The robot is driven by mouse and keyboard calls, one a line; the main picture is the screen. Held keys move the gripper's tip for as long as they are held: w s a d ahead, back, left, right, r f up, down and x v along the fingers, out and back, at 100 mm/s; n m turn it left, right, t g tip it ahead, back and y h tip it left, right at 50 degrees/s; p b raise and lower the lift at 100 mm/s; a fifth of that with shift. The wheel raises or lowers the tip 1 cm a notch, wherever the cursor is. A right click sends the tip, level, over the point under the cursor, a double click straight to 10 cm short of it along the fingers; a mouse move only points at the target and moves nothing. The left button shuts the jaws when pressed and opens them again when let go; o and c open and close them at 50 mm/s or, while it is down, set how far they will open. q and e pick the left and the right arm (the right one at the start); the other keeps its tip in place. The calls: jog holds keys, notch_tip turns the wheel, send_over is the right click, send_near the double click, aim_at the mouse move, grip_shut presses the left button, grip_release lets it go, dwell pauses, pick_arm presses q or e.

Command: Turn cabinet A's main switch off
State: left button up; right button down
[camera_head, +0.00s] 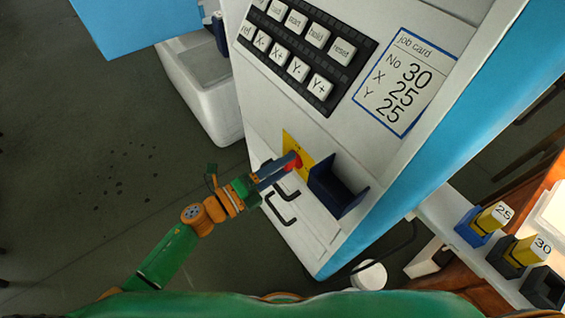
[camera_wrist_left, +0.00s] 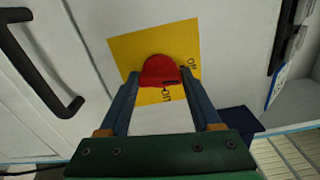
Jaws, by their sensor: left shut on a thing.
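The main switch is a red rotary knob (camera_head: 293,164) on a yellow plate (camera_head: 300,151), low on the front of a white cabinet (camera_head: 345,140) with a blue side. My left gripper (camera_head: 287,167) reaches it from the lower left and is shut on the knob. In the left wrist view, its two blue-grey fingers stand on either side of the red knob (camera_wrist_left: 160,71). The yellow plate (camera_wrist_left: 128,48) carries dark lettering at its right and below the knob, partly covered. No letter naming the cabinet is readable. My right gripper is not in view.
A dark blue open holder (camera_head: 337,187) sticks out right beside the switch. Dark handles (camera_head: 280,207) are below it. A button panel (camera_head: 300,48) and job card (camera_head: 408,80) are above. Numbered yellow blocks (camera_head: 525,249) stand at the right.

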pick_arm(q)
jog(key=shift+n, duration=0.6)
jog(key=o, duration=1.4)
jog(key=b+v, duration=0.1)
jog(key=v, duration=0.6)
